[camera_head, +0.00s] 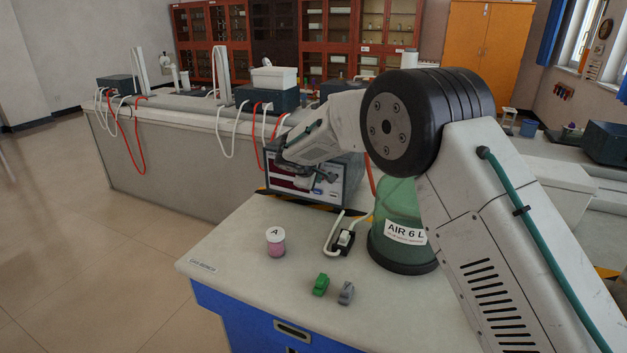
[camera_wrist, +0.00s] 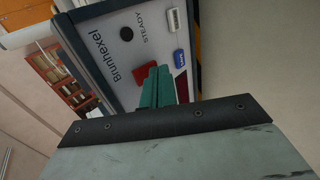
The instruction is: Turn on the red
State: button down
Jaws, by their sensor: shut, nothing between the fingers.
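A boxed device (camera_head: 345,183) with a pale front panel stands at the back of the near bench. In the wrist view its panel (camera_wrist: 122,52) reads "Brunhexel" and "STEADY". A row of small switches runs along one side: a white switch (camera_wrist: 173,20), a blue switch (camera_wrist: 178,57) and a red switch (camera_wrist: 181,86), partly covered by my fingers. A darker red patch (camera_wrist: 139,73) lies on the fingers' other side. My gripper (camera_wrist: 158,72) has its teal fingers shut and empty, in front of the panel beside the red switch; I cannot tell whether they touch.
A green "AIR 6 L" tank (camera_head: 398,225) stands close under my arm. The bench's front left (camera_head: 235,245) is clear.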

jog(key=shift+w+d+f, duration=0.15)
jog(key=shift+w+f, duration=0.1)
jog(key=shift+f, duration=0.2)
dwell(0.3)
jog(key=shift+d, duration=0.1)
